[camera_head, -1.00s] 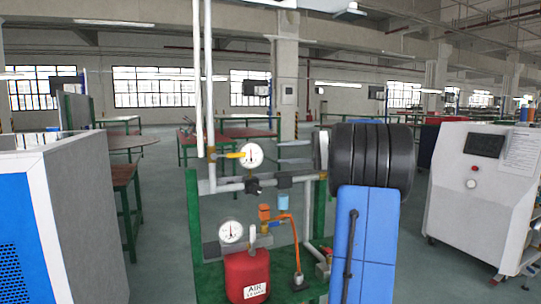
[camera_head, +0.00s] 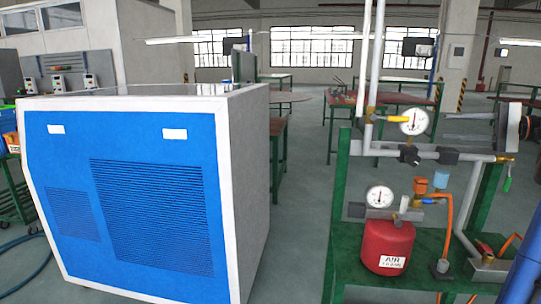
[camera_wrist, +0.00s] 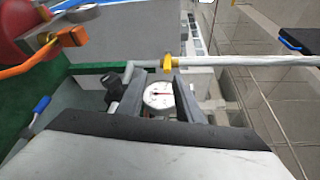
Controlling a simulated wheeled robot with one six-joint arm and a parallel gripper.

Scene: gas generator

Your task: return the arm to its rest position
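My gripper (camera_wrist: 158,92) shows in the wrist view with its two dark fingers apart. Nothing is held between them. A white round gauge (camera_wrist: 159,95) appears in the gap, beyond the fingers, and I cannot tell how far. In the head view, my gripper (camera_head: 447,126) seems to be at the right, its dark fingers pointing left towards the upper gauge (camera_head: 414,121), apart from it. Most of my arm is outside the head view; a blue part of it shows at the lower right edge.
The pipe rig has a red air tank (camera_head: 388,246), a lower gauge (camera_head: 380,196), an orange hose (camera_head: 448,228) and a green frame (camera_head: 340,215). A blue-fronted cabinet (camera_head: 70,150) fills the left. Open floor (camera_head: 300,230) lies between them. Tables stand behind.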

